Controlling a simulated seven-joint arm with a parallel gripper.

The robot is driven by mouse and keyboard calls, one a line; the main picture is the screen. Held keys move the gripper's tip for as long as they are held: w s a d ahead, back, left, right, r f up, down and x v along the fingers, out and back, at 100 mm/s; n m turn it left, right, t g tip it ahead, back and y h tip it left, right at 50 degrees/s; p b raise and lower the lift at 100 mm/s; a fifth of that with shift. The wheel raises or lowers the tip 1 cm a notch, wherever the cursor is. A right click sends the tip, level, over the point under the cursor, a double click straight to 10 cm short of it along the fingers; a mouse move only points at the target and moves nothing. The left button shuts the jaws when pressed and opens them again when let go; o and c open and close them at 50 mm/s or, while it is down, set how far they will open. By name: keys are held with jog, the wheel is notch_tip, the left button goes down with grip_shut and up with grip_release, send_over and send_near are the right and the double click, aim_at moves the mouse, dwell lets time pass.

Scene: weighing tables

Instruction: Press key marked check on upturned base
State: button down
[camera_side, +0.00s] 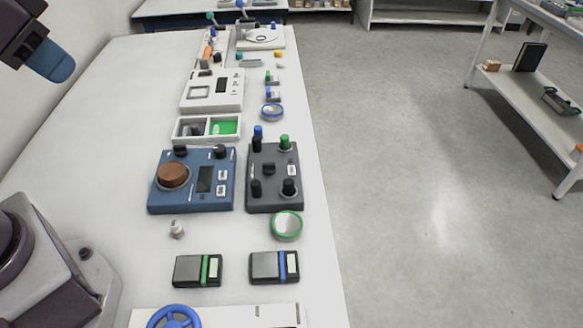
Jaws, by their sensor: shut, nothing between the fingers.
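A dark grey box (273,172) stands on the white table with several black foot-like pegs pointing up and a small white key or label (291,170) on its top. It may be the upturned base. Beside it on the left is a blue unit (208,199) with a brown disc (173,175), a dark display (205,179), white keys (222,183) and black knobs. Key markings are too small to read, so I cannot tell which says check. Part of my arm shows at the upper left, clear of both devices. My gripper's fingertips are not visible.
Two small black devices (198,270) (273,267) and a green-rimmed dish (286,225) lie nearer the camera. Behind are a divided tray (176,129) and a white instrument (199,103). The table's left side (105,110) is clear. Its right edge drops to the floor.

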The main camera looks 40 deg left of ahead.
jog(key=m+t+h, duration=0.1)
jog(key=m+t, duration=0.2)
jog(key=m, duration=0.8)
send_over(292, 171)
notch_tip(292, 171, down, 21)
jog(key=shift+f, duration=4.4)
